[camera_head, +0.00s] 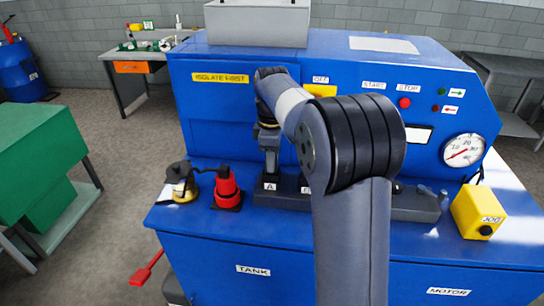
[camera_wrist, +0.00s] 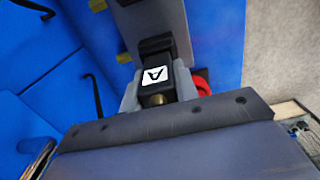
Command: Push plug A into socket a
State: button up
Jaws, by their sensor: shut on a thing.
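Plug A (camera_wrist: 154,88) is a black block with a white "A" label and a brass-coloured end in the wrist view. My gripper (camera_wrist: 157,92) is shut on it, with a grey finger on each side. In the head view my gripper (camera_head: 269,142) points down above the left end of a dark strip (camera_head: 415,205) on the blue bench. A dark block (camera_head: 271,165) stands between the gripper and a white "A" label (camera_head: 270,187) there. I cannot tell how deep the plug sits, and the socket opening is hidden. My arm covers the strip's middle.
A red cone-shaped part (camera_head: 227,188) and a black-and-yellow part (camera_head: 181,183) stand left of the strip. A yellow JOG box (camera_head: 478,211) stands at the right. The blue panel with a gauge (camera_head: 463,150) rises close behind.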

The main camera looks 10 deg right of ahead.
jog(key=shift+f+b, duration=0.3)
jog(key=shift+f, duration=0.4)
jog(key=o, duration=1.2)
jog(key=shift+c, duration=0.2)
notch_tip(320, 180, up, 11)
jog(key=shift+f, duration=0.1)
